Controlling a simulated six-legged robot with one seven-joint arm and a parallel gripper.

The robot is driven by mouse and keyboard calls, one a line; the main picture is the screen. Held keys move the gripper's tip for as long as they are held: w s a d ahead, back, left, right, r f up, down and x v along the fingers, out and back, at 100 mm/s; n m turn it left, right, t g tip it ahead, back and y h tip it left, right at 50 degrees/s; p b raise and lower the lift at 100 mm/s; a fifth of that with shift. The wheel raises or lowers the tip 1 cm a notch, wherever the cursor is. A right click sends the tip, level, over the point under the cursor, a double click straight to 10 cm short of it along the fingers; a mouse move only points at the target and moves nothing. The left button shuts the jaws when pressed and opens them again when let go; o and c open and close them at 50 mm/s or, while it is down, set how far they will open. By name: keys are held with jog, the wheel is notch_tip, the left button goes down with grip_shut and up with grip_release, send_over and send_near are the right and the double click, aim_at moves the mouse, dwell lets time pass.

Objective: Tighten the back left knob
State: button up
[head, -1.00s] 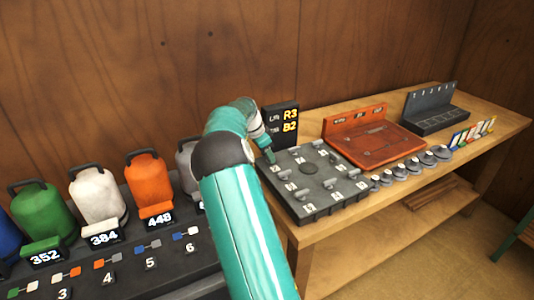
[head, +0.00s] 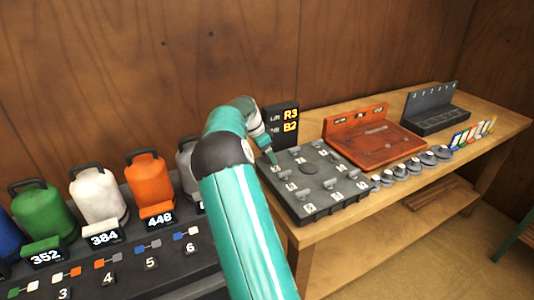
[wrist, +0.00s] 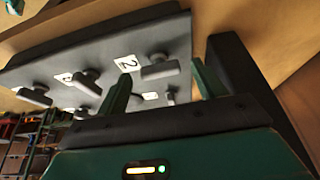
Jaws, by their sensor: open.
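The grey knob board (head: 330,197) lies on the wooden bench with several grey T-shaped knobs and white number labels. In the head view my gripper (head: 271,157) is over the board's back left corner, and it hides the back left knob there. In the wrist view my gripper (wrist: 161,70) is open, its two green fingers apart. A grey knob (wrist: 160,70) next to a label reading 2 shows in the gap between the fingertips. I cannot tell whether the fingers touch it. More knobs (wrist: 34,97) show to the left.
A dark display (head: 282,125) reading R3 and B2 stands behind the board. An orange tray (head: 375,142) is to the right, with several grey round weights (head: 413,167) in front of it. Several coloured canisters (head: 153,180) stand at the left.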

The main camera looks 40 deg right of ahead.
jog(key=v, duration=1.3)
jog(key=shift+r, duration=0.2)
jog(key=shift+a, duration=0.15)
